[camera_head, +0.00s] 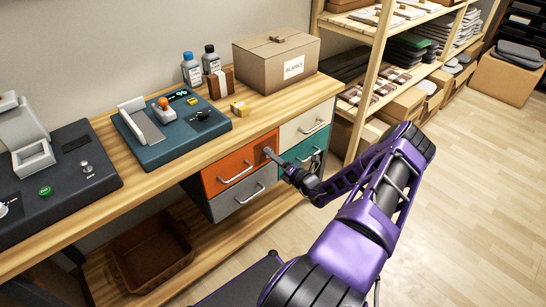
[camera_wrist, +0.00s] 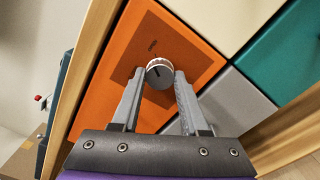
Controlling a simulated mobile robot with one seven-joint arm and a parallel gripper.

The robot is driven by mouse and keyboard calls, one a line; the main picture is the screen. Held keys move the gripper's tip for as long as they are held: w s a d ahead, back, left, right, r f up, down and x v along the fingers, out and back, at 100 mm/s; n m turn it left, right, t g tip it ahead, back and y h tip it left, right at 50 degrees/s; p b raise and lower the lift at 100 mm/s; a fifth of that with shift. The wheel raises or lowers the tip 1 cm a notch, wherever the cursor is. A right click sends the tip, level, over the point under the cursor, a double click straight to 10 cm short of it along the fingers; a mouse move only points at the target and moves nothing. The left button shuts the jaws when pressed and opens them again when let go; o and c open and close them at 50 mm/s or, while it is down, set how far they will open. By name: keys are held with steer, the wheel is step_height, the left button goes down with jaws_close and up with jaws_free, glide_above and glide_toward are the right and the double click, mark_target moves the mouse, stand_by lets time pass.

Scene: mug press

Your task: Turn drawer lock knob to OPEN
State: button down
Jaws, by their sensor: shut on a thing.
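The drawer lock knob (camera_wrist: 159,75) is a small round grey knob with a dark pointer line, on the face of the orange drawer (camera_wrist: 115,55). In the wrist view my gripper (camera_wrist: 160,78) has its two fingers on either side of the knob and is shut on it. The pointer line runs up and slightly left in that view. A small dark mark shows on the drawer face near the knob; I cannot read it. In the head view my gripper (camera_head: 270,154) is at the right side of the orange drawer (camera_head: 238,168) and hides the knob.
A cream drawer (camera_head: 305,127), a teal drawer (camera_head: 301,150) and a grey drawer (camera_head: 245,190) adjoin the orange one, with bar handles. The wooden bench (camera_head: 185,180) above carries a blue machine (camera_head: 170,130) and a cardboard box (camera_head: 275,62). Open floor lies right.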

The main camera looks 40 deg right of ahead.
steer(key=shift+m, duration=0.7)
steer(key=shift+c, duration=2.1)
jaws_free()
steer(key=s+d+p, duration=0.1)
steer(key=s, duration=1.6)
steer(key=shift+s+d, duration=0.15)
steer(key=shift+s, duration=0.05)
